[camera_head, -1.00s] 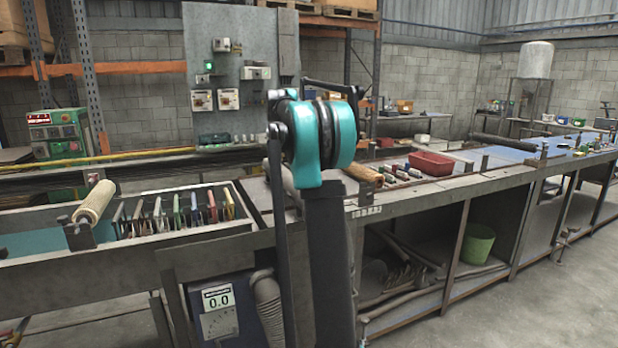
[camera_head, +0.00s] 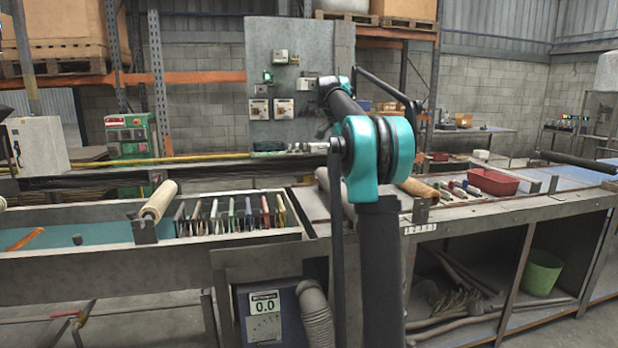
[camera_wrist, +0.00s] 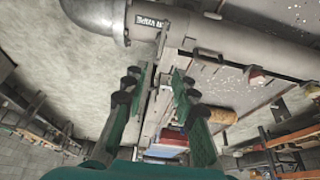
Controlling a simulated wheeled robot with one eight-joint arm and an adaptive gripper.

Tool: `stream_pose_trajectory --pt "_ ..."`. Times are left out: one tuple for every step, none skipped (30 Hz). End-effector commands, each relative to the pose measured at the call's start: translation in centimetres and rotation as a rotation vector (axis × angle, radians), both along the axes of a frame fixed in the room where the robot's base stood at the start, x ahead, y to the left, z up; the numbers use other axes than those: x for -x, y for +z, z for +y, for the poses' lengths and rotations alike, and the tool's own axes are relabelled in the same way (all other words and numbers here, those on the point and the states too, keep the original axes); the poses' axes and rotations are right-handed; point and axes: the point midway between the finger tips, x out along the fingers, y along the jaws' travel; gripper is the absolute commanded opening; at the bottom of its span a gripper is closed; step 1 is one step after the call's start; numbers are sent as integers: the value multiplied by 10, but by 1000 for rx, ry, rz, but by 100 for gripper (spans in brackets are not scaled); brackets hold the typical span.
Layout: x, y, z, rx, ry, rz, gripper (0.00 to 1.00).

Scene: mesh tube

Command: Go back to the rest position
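My gripper (camera_wrist: 155,84) shows in the wrist view with its two green, dark-tipped fingers apart. No object shows between the fingertips. A large grey pipe with an elbow (camera_wrist: 97,18) crosses the top of that view, beyond the fingers; I cannot tell its distance. In the head view my arm stands in front of the bench, with a teal joint and a dark link reaching back and up to the left. My gripper cannot be made out there.
The long metal bench (camera_head: 500,207) runs across the head view. It carries a pale roller (camera_head: 159,201), a rack of coloured plates (camera_head: 232,214), a brown roll (camera_head: 418,187) and a red bin (camera_head: 493,181). A green bucket (camera_head: 541,272) stands underneath. Floor shows at lower right.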

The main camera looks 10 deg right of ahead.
Motion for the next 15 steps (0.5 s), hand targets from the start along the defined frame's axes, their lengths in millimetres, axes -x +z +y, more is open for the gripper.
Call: stream_pose_trajectory --pt "1 -2 1 -2 10 1 28" --pt "3 -4 3 -5 23 3 28" --pt "6 -9 6 -10 46 6 28" --pt "8 -14 8 -15 71 9 28" --pt "12 -21 12 -22 102 12 28" --pt "18 -31 18 -32 151 18 28" --pt "24 -40 23 -39 193 22 28" --pt "31 -50 28 -47 241 27 28" --pt "41 -65 36 -57 308 32 28" --pt "50 -77 42 -65 360 37 28" --pt "59 -89 48 -72 411 39 28" --pt "72 -105 56 -79 478 44 28" --pt "82 -117 61 -85 529 45 28" --pt "92 -129 67 -89 579 46 28" --pt "107 -146 75 -95 646 49 28"
